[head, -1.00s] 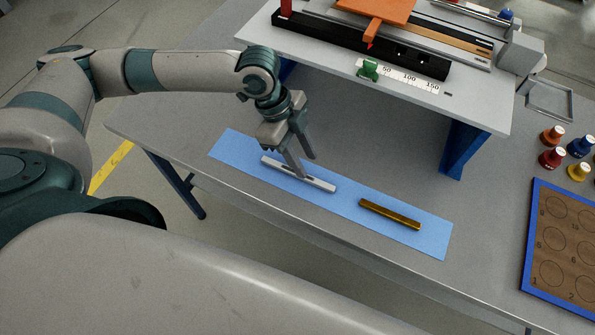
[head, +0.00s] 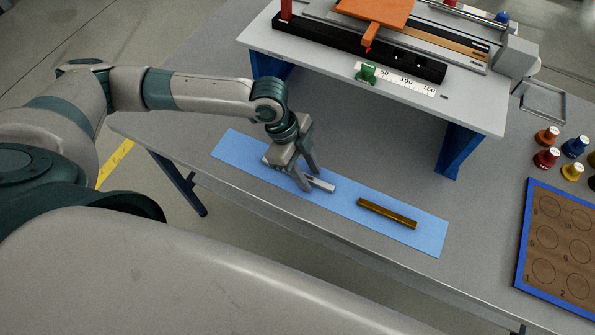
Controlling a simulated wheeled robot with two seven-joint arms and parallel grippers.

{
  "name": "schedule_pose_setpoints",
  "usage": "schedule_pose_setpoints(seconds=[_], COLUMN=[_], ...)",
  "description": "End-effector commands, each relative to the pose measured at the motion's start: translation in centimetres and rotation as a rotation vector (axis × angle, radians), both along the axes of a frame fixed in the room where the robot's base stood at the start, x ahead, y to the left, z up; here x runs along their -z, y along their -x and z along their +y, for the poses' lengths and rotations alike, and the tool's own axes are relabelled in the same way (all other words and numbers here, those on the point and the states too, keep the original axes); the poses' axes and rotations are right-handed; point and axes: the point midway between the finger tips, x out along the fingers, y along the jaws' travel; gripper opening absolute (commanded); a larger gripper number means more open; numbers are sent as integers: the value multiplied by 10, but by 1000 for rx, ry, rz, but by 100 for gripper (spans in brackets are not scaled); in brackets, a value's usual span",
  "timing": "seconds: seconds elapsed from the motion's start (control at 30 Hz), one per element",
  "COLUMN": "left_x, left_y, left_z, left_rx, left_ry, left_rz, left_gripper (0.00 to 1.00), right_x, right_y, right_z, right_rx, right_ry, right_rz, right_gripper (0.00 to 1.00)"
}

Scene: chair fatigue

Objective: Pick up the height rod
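A grey metal bar (head: 322,185) lies on a blue mat (head: 234,149) near the front edge of the table. A brass-coloured bar (head: 388,214) lies on the same mat to its right. The frame does not make clear which one is called the height rod. My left gripper (head: 311,181) is low over the grey bar, pointing down. Its fingers are apart, one on the near side of the bar and one on the far side. The gripper hides part of the bar. My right gripper is not in view.
A raised grey platform (head: 300,45) on blue legs stands behind the mat, carrying a fixture with a scale (head: 405,82) and a green pointer (head: 366,74). At right are several coloured knobs (head: 546,158) and a brown board with circles (head: 560,230).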

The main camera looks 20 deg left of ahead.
Motion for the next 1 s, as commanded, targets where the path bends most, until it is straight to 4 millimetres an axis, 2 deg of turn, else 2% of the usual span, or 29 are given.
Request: schedule_pose_setpoints(seconds=[0.17, 0.3, 0.33, 0.77, 1.0], left_x=[0, 0, 0, -3, -21], left_y=[0, 0, 0, -1, -1], left_z=[0, 0, 0, 0, 0], left_rx=[0, 0, 0, 0, 0], left_ry=[0, 0, 0, 1, 2], left_rz=[0, 0, 0, -1, -4], left_gripper=[34, 3, 0, 0, 0], right_x=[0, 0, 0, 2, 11], right_y=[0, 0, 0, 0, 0], right_z=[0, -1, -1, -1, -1], right_rx=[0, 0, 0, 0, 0], right_ry=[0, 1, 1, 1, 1], right_rz=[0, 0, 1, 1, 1], right_gripper=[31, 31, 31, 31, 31])
